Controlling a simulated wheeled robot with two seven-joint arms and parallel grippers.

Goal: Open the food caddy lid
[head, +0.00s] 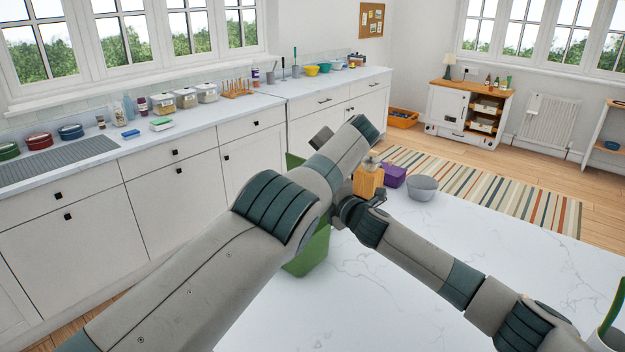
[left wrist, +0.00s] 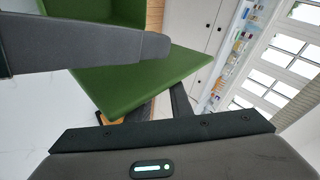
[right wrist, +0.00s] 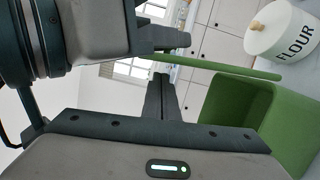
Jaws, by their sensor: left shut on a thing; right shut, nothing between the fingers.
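The green food caddy (head: 308,258) stands on the white marble counter, mostly hidden behind my arms in the head view. Its open-topped body (right wrist: 275,125) shows in the right wrist view. The green lid (right wrist: 225,68) is seen edge-on there, angled up away from the rim. In the left wrist view the flat lid (left wrist: 140,78) passes between the fingers of my left gripper (left wrist: 172,73), which is shut on it. My right gripper (right wrist: 165,65) is shut and empty beside the caddy, with the lid edge close to its fingers.
A white flour canister (right wrist: 280,30) stands near the caddy. A wooden block (head: 369,182), a purple box (head: 393,176) and a grey bowl (head: 422,188) sit at the counter's far end. The counter's right part (head: 510,235) is mostly clear.

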